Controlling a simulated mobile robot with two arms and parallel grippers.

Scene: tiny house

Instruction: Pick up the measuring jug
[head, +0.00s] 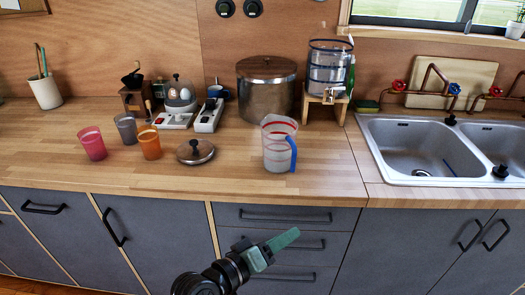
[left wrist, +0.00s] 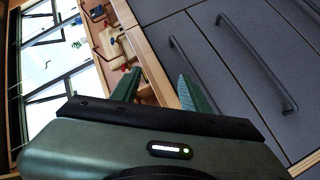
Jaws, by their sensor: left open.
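The measuring jug (head: 278,148) stands upright on the wooden counter near its front edge. It is clear with a red rim, and its blue handle faces right. My left gripper (head: 282,241) is below the counter top, in front of the drawers, lower than the jug and apart from it. In the left wrist view its two green fingers (left wrist: 158,88) are spread with nothing between them. The jug does not show clearly in the left wrist view. My right gripper is not in view.
A pot lid (head: 195,152) lies left of the jug, with coloured cups (head: 149,144) farther left. A large metal pot (head: 266,92) and a water dispenser (head: 328,75) stand behind. The sink (head: 415,147) is at right. Drawer handles (left wrist: 258,62) stick out near my left gripper.

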